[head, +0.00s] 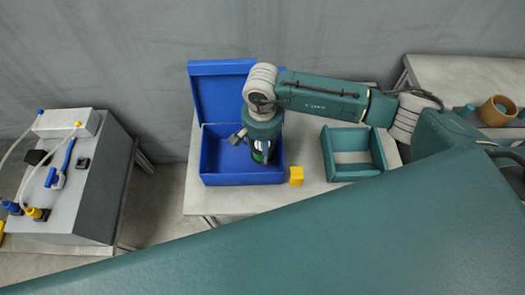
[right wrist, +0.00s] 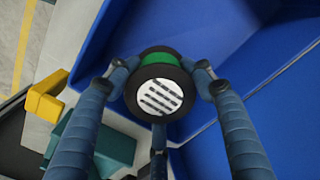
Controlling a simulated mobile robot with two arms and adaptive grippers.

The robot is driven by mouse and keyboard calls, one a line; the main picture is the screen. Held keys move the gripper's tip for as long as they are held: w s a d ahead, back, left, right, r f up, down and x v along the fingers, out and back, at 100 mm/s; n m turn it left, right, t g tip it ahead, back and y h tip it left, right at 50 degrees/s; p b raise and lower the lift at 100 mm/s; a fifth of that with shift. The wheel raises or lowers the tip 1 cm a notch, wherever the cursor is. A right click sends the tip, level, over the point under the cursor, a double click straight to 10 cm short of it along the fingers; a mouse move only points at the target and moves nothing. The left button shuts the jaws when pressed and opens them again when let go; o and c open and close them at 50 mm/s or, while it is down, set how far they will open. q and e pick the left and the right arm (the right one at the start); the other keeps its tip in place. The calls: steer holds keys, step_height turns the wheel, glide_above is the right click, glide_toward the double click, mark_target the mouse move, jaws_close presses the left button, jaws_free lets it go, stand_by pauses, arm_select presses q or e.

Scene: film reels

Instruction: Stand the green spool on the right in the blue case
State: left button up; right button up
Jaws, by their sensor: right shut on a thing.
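The blue case (head: 224,176) stands open on the table, its lid raised at the back. My right gripper (head: 262,158) reaches down over the right part of the case. It is shut on the green spool, which shows in the right wrist view (right wrist: 160,92) with black flanges and a white striped label facing the camera. In the head view only a sliver of green shows, as the gripper hides most of the spool. My left gripper is not in view.
A yellow block (head: 296,176) sits on the table just right of the case. A green open tray (head: 354,170) stands further right. A grey box with cables (head: 75,190) is on the left. A brown round container (head: 497,110) is on the right-hand table.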

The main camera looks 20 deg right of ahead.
step_height(320, 180, down, 3)
steer(key=shift+f, duration=0.1)
steer(key=shift+f, duration=0.2)
steer(key=o, duration=1.1)
steer(key=shift+r, duration=0.1)
